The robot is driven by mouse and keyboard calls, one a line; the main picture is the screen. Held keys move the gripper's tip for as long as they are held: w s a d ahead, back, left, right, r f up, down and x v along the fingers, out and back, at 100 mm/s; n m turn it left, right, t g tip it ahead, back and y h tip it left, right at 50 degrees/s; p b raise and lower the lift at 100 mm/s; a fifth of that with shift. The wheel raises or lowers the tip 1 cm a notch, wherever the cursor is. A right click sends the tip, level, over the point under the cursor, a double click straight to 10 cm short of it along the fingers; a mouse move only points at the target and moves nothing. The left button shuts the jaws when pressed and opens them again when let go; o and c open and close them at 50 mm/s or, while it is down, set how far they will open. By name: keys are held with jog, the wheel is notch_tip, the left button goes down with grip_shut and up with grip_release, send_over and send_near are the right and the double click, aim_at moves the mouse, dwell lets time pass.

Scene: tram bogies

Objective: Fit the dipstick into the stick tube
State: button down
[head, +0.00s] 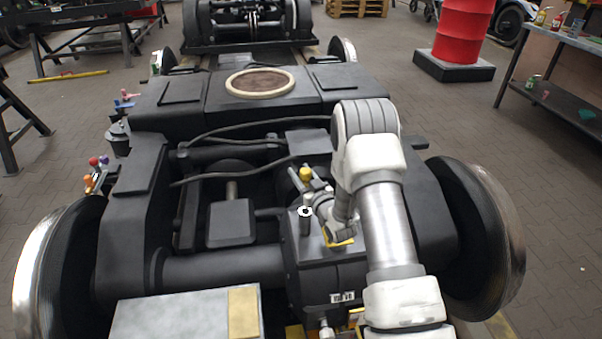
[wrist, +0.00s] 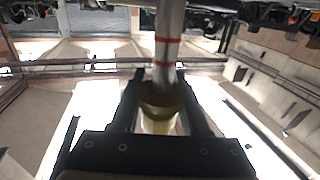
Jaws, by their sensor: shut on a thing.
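The dipstick has a yellow knob (head: 305,174) that shows in the head view over the gearbox, left of my wrist. In the wrist view the yellow handle (wrist: 163,100) sits between my fingers, with a silver rod (wrist: 168,40) marked by red bands running from it to the top edge. My gripper (wrist: 160,88) is shut on the dipstick. The stick tube (head: 305,226) is a short dark upright tube with a pale ringed mouth, just below the knob in the head view. The rod's lower end is hidden; I cannot tell whether it touches the tube.
The dark gearbox (head: 330,270) lies under my gripper. Cables (head: 240,130) and the bogie frame (head: 130,205) surround it, with wheels (head: 60,265) at both sides. A grey box (head: 170,315) stands in front. A red drum (head: 463,30) and a workbench (head: 570,40) stand farther off.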

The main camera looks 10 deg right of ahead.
jog(key=shift+f+b, duration=0.5)
jog(key=shift+f, duration=0.35)
jog(key=shift+b, duration=1)
dwell(1.1)
notch_tip(320, 180, down, 7)
jog(key=b, duration=0.6)
jog(key=shift+r+b, duration=0.2)
jog(key=shift+b, duration=0.1)
dwell(1.7)
jog(key=shift+r, duration=0.15)
jog(key=shift+r+p, duration=1.55)
jog(key=shift+r, duration=1.35)
